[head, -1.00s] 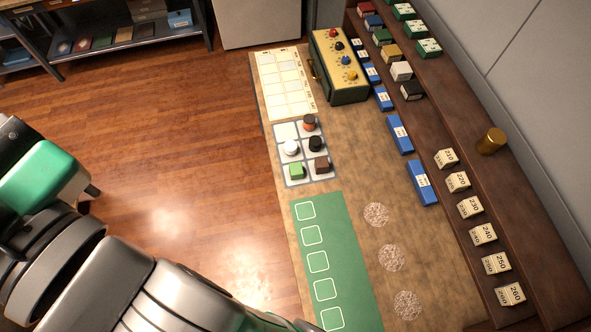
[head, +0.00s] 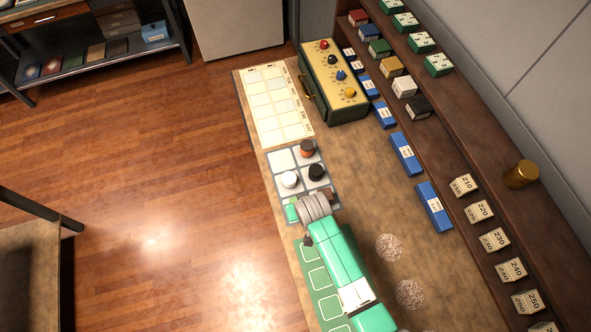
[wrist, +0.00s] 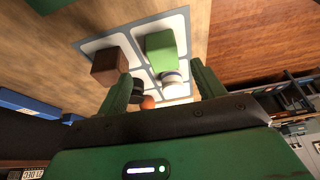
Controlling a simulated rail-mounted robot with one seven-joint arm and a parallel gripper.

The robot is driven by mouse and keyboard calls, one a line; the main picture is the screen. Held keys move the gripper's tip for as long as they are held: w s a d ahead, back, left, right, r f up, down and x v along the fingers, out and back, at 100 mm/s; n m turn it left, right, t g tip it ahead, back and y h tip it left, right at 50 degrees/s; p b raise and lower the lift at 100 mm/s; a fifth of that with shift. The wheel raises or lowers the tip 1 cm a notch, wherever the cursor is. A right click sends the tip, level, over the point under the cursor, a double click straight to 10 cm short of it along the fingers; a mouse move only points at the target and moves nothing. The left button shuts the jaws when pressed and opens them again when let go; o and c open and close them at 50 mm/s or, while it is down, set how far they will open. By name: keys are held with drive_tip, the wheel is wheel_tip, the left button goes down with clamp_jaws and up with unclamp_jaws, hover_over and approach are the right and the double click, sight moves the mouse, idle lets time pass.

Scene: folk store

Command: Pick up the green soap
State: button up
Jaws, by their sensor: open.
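The green soap (head: 291,212) sits in a near-left cell of the pale sectioned tray (head: 276,180), partly covered by my arm in the head view. In the wrist view the green soap (wrist: 160,47) is a green block in its tray cell, beyond my fingers. My gripper (wrist: 163,76) is open and empty, its two green fingers spread on either side of the view. The soap lies ahead of the gap between the fingertips, apart from them. The fingers are hidden behind my arm in the head view.
Beside the soap are a brown block (wrist: 109,67), a white round item (head: 290,180), a black item (head: 316,172) and an orange-brown item (head: 307,148). A green mat (head: 306,262) lies under my arm. A knobbed box (head: 333,80) stands at the back. Blue boxes (head: 405,153) line the right.

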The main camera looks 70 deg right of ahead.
drive_tip(key=x, duration=0.5)
drive_tip(key=b+x, duration=0.1)
drive_tip(key=x, duration=0.1)
drive_tip(key=shift+w+d+f, duration=0.15)
drive_tip(key=shift+w+d, duration=0.15)
drive_tip(key=shift+w, duration=0.15)
drive_tip(key=c, duration=1.1)
drive_tip(key=shift+r, duration=0.55)
wheel_tip(320, 180, up, 2)
drive_tip(key=shift+r, duration=0.25)
drive_tip(key=s+a, duration=0.3)
drive_tip(key=a, duration=0.1)
drive_tip(key=s+a+r, duration=0.1)
drive_tip(key=s+a, duration=0.6)
drive_tip(key=a, duration=0.1)
drive_tip(key=shift+s+a+r, duration=0.15)
drive_tip(key=shift+r, duration=0.1)
